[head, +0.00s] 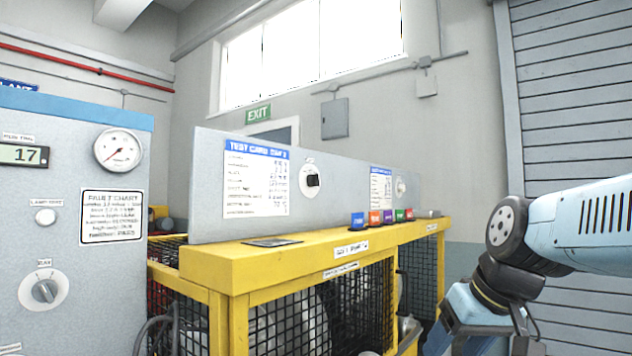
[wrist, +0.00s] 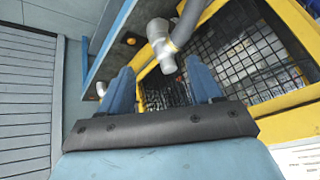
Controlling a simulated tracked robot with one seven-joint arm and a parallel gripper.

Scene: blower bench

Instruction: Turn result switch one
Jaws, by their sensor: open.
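A black rotary switch (head: 313,180) on a pale round plate is on the grey upright panel, just right of a white test card with a blue header (head: 256,178). A second, smaller switch (head: 400,188) is farther along the panel, beside another card (head: 381,188). The labels are too small to tell which is result switch one. My gripper (wrist: 160,87) is open, its two blue fingers apart with nothing held between them. In the head view my arm is at the lower right, well away from both switches.
A yellow bench with mesh sides (head: 262,262) carries the panel. Several coloured blocks (head: 374,218) and a dark flat plate (head: 271,242) lie on its top. A grey console with a gauge (head: 118,150) stands left. A grey pipe (wrist: 163,45) is close beyond my fingers.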

